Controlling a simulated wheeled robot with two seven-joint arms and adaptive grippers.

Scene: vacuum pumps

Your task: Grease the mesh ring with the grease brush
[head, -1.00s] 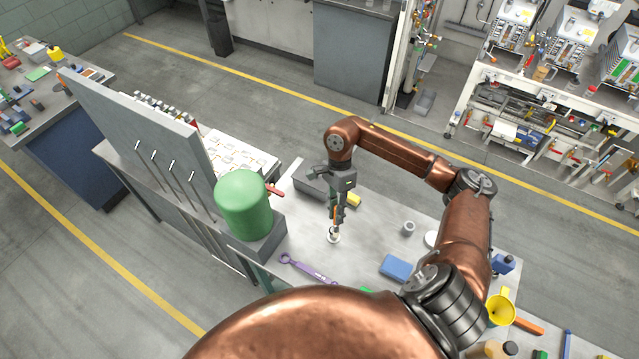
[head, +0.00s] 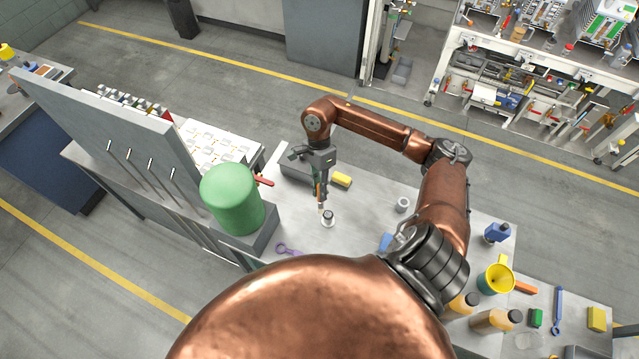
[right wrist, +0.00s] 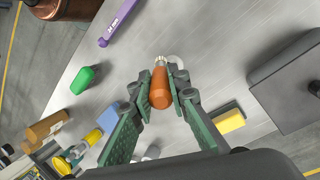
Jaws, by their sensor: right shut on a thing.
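My right gripper (head: 321,200) is shut on the grease brush, above the workbench. In the right wrist view the brush's orange handle (right wrist: 160,88) sits between the green finger pads, with a pale metal part at its far end. A small round pale-rimmed piece with a dark middle, which seems to be the mesh ring (head: 328,219), stands on the bench just below the brush tip. In the right wrist view its pale curved rim (right wrist: 178,61) shows partly behind the brush. I cannot tell whether the bristles touch it. My left gripper is not in view.
A green dome (head: 232,198) on a grey block stands left of the gripper. A yellow block (head: 341,180), a grey cylinder (head: 403,204) and a purple wrench (right wrist: 118,22) lie around. Bottles and a yellow funnel (head: 497,275) are at right. Bare bench surrounds the ring.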

